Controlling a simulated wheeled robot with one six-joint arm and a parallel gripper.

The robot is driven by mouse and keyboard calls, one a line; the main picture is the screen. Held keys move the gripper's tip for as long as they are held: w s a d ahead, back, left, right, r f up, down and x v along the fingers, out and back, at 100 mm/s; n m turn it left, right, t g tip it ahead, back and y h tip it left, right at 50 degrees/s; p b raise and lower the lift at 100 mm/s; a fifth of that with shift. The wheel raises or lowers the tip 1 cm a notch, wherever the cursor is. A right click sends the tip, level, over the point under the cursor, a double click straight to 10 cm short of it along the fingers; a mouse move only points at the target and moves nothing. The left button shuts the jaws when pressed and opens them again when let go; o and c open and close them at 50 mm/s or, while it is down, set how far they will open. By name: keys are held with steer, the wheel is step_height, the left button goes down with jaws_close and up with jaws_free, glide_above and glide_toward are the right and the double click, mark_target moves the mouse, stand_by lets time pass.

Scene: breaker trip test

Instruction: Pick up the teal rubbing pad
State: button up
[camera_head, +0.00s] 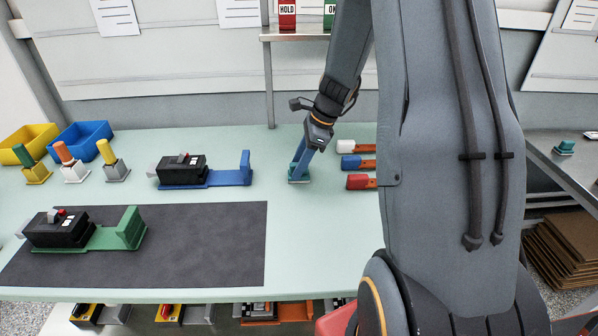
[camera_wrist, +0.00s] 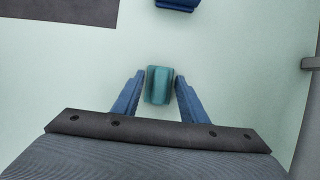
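The teal rubbing pad (camera_head: 293,172) sits on the pale green bench, right of the blue breaker fixture. In the wrist view the teal pad (camera_wrist: 159,85) lies between the two blue fingers of my gripper (camera_wrist: 160,82). Narrow gaps show between the pad and each finger, so my gripper is open around it. In the head view my gripper (camera_head: 301,166) points down over the pad and hides part of it. A similar teal piece (camera_head: 564,147) lies on the side bench at the right.
A blue fixture (camera_head: 230,178) with a black breaker stands to the left. A green fixture (camera_head: 95,238) stands on the dark mat (camera_head: 210,245). Upright coloured-handle tools and bins (camera_head: 80,137) are at far left.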

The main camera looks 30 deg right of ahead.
steer(key=c, duration=0.7)
step_height(320, 180, up, 10)
steer(key=shift+b, duration=0.85)
steer(key=o, duration=0.4)
steer(key=shift+c, duration=1.2)
steer(key=shift+s, duration=0.15)
